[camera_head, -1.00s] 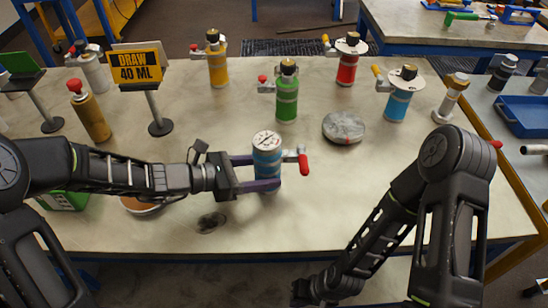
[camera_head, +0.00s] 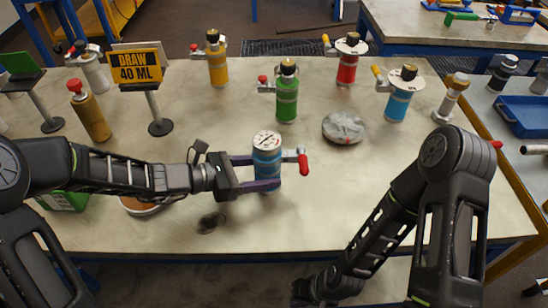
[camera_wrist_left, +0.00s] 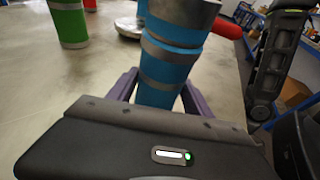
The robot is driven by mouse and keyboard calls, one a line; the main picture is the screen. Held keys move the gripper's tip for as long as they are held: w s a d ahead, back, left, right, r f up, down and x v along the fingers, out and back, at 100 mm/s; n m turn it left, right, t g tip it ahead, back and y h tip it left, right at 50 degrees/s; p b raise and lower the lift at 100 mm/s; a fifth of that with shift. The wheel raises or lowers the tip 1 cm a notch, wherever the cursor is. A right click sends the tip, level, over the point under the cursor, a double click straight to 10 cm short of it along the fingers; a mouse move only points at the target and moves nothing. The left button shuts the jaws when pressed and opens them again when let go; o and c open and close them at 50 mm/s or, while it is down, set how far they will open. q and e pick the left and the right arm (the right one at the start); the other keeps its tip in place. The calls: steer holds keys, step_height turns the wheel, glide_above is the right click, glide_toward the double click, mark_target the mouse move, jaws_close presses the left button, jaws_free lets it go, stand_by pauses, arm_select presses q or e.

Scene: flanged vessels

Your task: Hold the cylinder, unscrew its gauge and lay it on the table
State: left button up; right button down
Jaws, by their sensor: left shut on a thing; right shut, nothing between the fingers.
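A blue cylinder (camera_head: 267,171) stands upright near the table's front middle. A round white-faced gauge (camera_head: 266,139) sits on its top, and a valve with a red handle (camera_head: 303,162) sticks out to its right. My left gripper (camera_head: 262,172) is shut around the cylinder's body from the left. In the left wrist view the blue cylinder (camera_wrist_left: 170,62) stands between the two fingers; its top is out of frame there. My right gripper (camera_head: 312,290) is low, in front of the table's edge and away from the cylinder. It is shut and empty, and its fingertips are hard to make out.
A green cylinder (camera_head: 286,98), a yellow one (camera_head: 216,64), a red one (camera_head: 346,64) and another blue one (camera_head: 399,98) stand farther back. A grey round disc (camera_head: 343,127) lies behind the held cylinder. A "DRAW 40 ML" sign (camera_head: 137,68) stands at left. The table's front right is clear.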

arm_select(q)
steer(key=o, duration=1.2)
steer(key=shift+o, duration=0.2)
steer(key=shift+a, duration=0.1)
steer(key=v, duration=1)
steer(key=shift+s+a+r, duration=0.1)
steer(key=shift+a+r, duration=0.1)
steer(key=shift+a, duration=0.15)
steer(key=shift+s+a+r, duration=0.15)
steer(key=shift+s+a, duration=0.05)
steer(key=shift+a, duration=0.25)
